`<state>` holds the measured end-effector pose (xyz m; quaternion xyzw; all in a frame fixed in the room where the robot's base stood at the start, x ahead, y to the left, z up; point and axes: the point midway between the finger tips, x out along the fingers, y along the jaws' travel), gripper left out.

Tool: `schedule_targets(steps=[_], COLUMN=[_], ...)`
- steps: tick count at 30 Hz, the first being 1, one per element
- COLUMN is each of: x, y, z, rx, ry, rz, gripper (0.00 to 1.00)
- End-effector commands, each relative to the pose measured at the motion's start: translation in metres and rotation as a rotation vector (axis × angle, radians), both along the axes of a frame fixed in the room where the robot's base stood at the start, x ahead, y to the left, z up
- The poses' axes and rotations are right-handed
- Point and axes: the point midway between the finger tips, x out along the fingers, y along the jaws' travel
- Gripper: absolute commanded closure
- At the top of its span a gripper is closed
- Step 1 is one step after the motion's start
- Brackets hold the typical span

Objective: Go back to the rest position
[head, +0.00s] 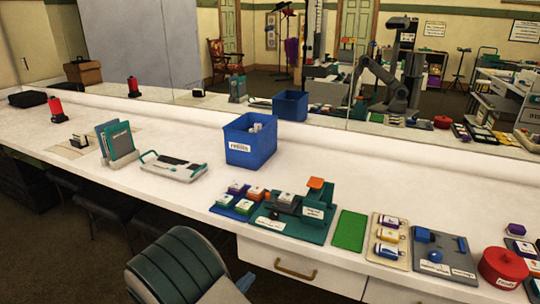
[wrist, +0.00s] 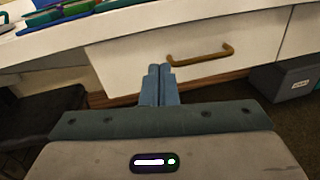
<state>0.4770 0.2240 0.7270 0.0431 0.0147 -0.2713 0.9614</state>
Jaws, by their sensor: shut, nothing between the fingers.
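My gripper (wrist: 160,72) shows in the wrist view with its two blue-grey fingers together and nothing between them. The fingers point toward the white drawer front (wrist: 120,55) under the counter, just left of its brown handle (wrist: 200,55). I cannot tell the exact gap between fingertips and drawer. There the same kind of drawer handle (head: 295,269) shows below the counter's front edge.
The long white counter (head: 200,200) holds a blue bin (head: 249,145), a teal-handled tray (head: 173,167), a teal stand (head: 300,214), a green mat (head: 349,230) and a red pot (head: 503,264). A mirror runs behind. A grey box (wrist: 282,82) stands on the floor at right.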

Motion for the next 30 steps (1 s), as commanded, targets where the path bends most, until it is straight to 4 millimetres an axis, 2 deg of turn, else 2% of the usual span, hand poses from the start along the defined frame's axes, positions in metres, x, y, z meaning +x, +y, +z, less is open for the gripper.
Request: schedule_targets(steps=[1,6,12,15,21,30], x=[0.003,-0.008,-0.041,-0.062,-0.106,-0.157], y=[-0.021,-0.096,-0.166,-0.191,-0.222,-0.233], z=[0.023,0.074,0.122,0.142,0.18,0.237], rx=[0.055,0.275,0.56,0.712,1.035,1.562], ry=[-0.001,0.004,-0.019,-0.04,-0.115,-0.3], rz=[-0.082,-0.393,-0.735,-0.894,-1.181,-1.517], gripper=[1.0,1.0,1.0,1.0,1.0,1.0])
